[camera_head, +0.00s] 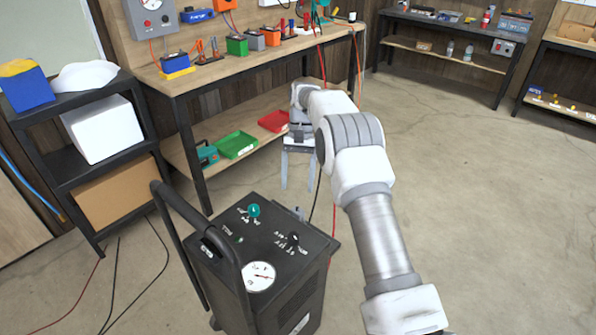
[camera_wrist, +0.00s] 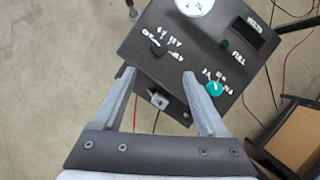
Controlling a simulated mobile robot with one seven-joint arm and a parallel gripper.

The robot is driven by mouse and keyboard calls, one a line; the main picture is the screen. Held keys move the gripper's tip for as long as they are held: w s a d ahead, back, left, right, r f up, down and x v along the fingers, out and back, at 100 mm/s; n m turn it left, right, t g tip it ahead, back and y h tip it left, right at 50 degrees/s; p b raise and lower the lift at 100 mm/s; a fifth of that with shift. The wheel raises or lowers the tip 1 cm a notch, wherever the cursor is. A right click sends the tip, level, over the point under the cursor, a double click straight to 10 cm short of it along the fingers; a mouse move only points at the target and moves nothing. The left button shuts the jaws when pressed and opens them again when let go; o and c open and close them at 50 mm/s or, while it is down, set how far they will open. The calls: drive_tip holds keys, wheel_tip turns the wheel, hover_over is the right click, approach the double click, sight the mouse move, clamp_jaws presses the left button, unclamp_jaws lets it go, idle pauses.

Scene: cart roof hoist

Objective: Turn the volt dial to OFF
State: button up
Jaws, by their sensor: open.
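The volt dial is the small black knob (camera_wrist: 158,48) on the dark charger cart's top panel (camera_wrist: 188,60). Small white labels, including what looks like 6V and 12V, stand beside it; its exact pointer setting is too small to read. In the head view the black dial (camera_head: 293,238) is at the panel's right side. My gripper (camera_wrist: 158,74) is open and empty, its fingers spread on either side over the panel edge. The dial appears just beyond the fingertips, not between them. In the head view my gripper (camera_head: 297,187) hangs behind the cart.
A teal dial (camera_wrist: 215,88) sits on the same panel, right of my right finger. A small metal bracket (camera_wrist: 157,98) shows between the fingers. The cart has a gauge (camera_head: 259,277) and a tall handle (camera_head: 196,212). A workbench (camera_head: 205,75) stands behind; floor at right is clear.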

drive_tip(key=shift+v, duration=1.05)
drive_tip(key=s+d+r+t+p, duration=0.15)
drive_tip(key=s+r, duration=0.25)
drive_tip(key=r, duration=0.4)
drive_tip(key=s+d+r+n+t+p, duration=0.15)
drive_tip(key=s+r, duration=0.25)
drive_tip(key=r, duration=0.4)
drive_tip(key=s+d+r+t+p, duration=0.1)
drive_tip(key=s+d+r+t, duration=0.15)
drive_tip(key=r, duration=0.55)
drive_tip(key=s+d+r+t+p, duration=0.1)
drive_tip(key=s+r, duration=0.2)
drive_tip(key=s, duration=0.4)
drive_tip(key=s+d+r+t+p, duration=0.1)
drive_tip(key=s+r, duration=0.2)
drive_tip(key=s, duration=0.5)
drive_tip(key=s+d+f+n+t+h+p, duration=0.1)
drive_tip(key=s+f+t, duration=0.1)
drive_tip(key=s, duration=0.9)
drive_tip(key=shift+d+f, duration=0.35)
drive_tip(key=shift+f, duration=0.35)
drive_tip(key=shift+t, duration=0.25)
